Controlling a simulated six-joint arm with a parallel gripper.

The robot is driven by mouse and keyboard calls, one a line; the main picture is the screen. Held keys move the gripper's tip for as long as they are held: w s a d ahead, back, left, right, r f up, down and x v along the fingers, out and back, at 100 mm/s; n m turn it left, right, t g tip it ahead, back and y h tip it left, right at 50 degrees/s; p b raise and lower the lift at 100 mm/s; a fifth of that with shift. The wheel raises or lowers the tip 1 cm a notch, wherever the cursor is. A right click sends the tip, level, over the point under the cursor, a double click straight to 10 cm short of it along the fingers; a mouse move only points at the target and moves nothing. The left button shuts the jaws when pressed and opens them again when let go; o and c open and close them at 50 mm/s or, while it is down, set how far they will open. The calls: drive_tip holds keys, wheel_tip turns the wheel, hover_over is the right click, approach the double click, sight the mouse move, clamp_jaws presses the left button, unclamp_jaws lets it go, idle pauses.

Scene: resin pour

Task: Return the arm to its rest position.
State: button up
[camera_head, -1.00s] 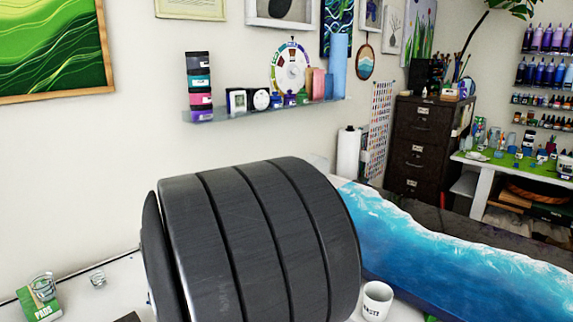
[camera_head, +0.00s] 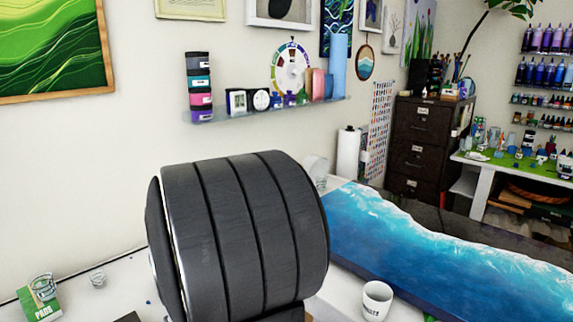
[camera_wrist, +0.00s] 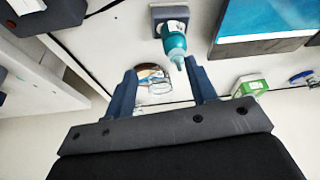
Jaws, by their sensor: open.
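My gripper (camera_wrist: 160,67) shows in the wrist view with its two dark fingers apart and nothing held between them. A teal bottle (camera_wrist: 174,42) with a pale nozzle is beyond the fingertips, by a dark stand (camera_wrist: 168,14). In the head view a large dark grey ribbed link of my arm (camera_head: 245,235) fills the lower middle. My gripper is not seen there.
A blue wave-patterned panel (camera_head: 430,250) lies at the right. A white cup (camera_head: 376,302) stands in front of it. A green box (camera_head: 40,304) and a small clear cup (camera_head: 97,280) are at the lower left. A wall shelf (camera_head: 265,108) holds several items.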

drive_tip(key=d+r, duration=0.5)
drive_tip(key=d, duration=0.3)
drive_tip(key=a+f+n+g, duration=0.1)
drive_tip(key=a+f+n, duration=0.15)
drive_tip(key=a, duration=1.75)
drive_tip(key=s+a+f+n, duration=0.1)
drive_tip(key=s+a+f, duration=0.1)
drive_tip(key=a, duration=0.6)
drive_tip(key=s+a+f+n+y, duration=0.1)
drive_tip(key=s+a+f, duration=0.2)
drive_tip(key=a, duration=0.4)
drive_tip(key=shift+s+a+f+g, duration=0.25)
drive_tip(key=shift+s+a+g, duration=0.15)
drive_tip(key=shift+s, duration=0.4)
drive_tip(key=shift+n, duration=0.25)
drive_tip(key=w+d+r+m, duration=0.1)
drive_tip(key=w+d+r, duration=0.2)
drive_tip(key=d, duration=0.6)
drive_tip(key=w+d+r+m, duration=0.1)
drive_tip(key=w+d+r, duration=0.2)
drive_tip(key=d, duration=0.7)
drive_tip(key=shift+w+r+t, duration=0.15)
drive_tip(key=shift+w+t, duration=0.25)
drive_tip(key=shift+w, duration=0.2)
